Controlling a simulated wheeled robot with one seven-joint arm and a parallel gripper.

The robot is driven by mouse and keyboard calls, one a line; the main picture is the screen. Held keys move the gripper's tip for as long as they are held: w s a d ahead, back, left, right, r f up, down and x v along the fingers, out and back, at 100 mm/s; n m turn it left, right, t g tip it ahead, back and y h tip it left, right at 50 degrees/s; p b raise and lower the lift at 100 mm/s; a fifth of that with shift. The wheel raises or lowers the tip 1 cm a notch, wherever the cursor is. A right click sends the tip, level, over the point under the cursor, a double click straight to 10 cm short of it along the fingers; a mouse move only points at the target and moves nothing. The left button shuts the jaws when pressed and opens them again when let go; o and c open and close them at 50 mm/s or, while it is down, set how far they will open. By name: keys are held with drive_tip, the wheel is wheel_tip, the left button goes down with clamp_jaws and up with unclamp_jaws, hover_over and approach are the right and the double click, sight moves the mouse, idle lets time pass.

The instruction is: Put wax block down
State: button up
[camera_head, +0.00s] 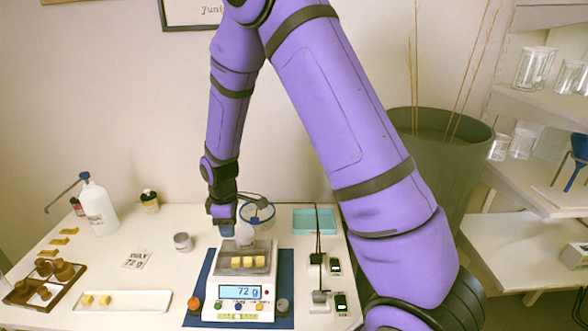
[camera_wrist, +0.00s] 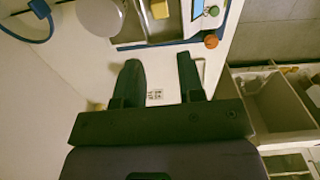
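Several yellow wax blocks are in view. A row of 3 wax blocks (camera_head: 248,262) sits on the grey pan (camera_head: 262,246) of the white scale (camera_head: 213,292), whose display reads 72 g. Two more wax blocks (camera_head: 96,299) lie on a white tray (camera_head: 150,301) at the front left. One block (camera_wrist: 159,8) shows at the top edge of the wrist view. My gripper (camera_wrist: 160,75) is open, with its two fingers apart and nothing visible between them. In the head view my gripper (camera_head: 222,226) is low, at the back left of the scale; its fingertips are hard to make out there.
A wooden tray (camera_head: 68,284) and a white bottle (camera_head: 98,208) stand further left. A teal tray (camera_head: 315,229) lies behind right.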

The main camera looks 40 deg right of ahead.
drive_tip(key=s+d+r+m+t, duration=0.1)
drive_tip(key=s+d+r+m, duration=0.3)
drive_tip(key=r, duration=0.7)
drive_tip(key=s+r+m+t, duration=0.1)
drive_tip(key=s+r+t, duration=0.1)
drive_tip(key=s+r, duration=0.65)
drive_tip(key=s+d+r+m+t, duration=0.2)
drive_tip(key=s+r+m, duration=0.4)
drive_tip(key=s+r, duration=0.7)
drive_tip(key=s, duration=0.3)
drive_tip(key=shift+s+d, duration=0.4)
idle(1.2)
